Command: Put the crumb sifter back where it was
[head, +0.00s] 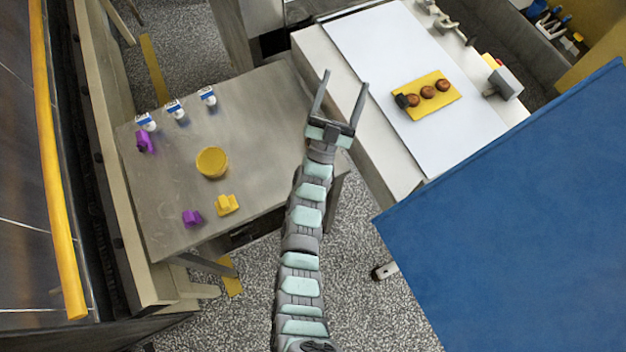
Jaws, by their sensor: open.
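My gripper (345,79) is open and empty, above the near edge of the white belt bed, between it and the steel table. I cannot tell for sure which thing is the crumb sifter. A round yellow thing (212,162) sits on the middle of the steel table, left of my gripper. A small dark thing (402,100) is at the left end of a yellow board (436,102) on the white belt (455,140), right of my gripper.
The steel table (265,120) also bears several white-and-blue bottles (175,110), purple blocks (192,218) and a yellow block (228,204). A large blue panel (520,220) fills the lower right. A grey device (505,84) stands at the belt's right edge. The table's right part is clear.

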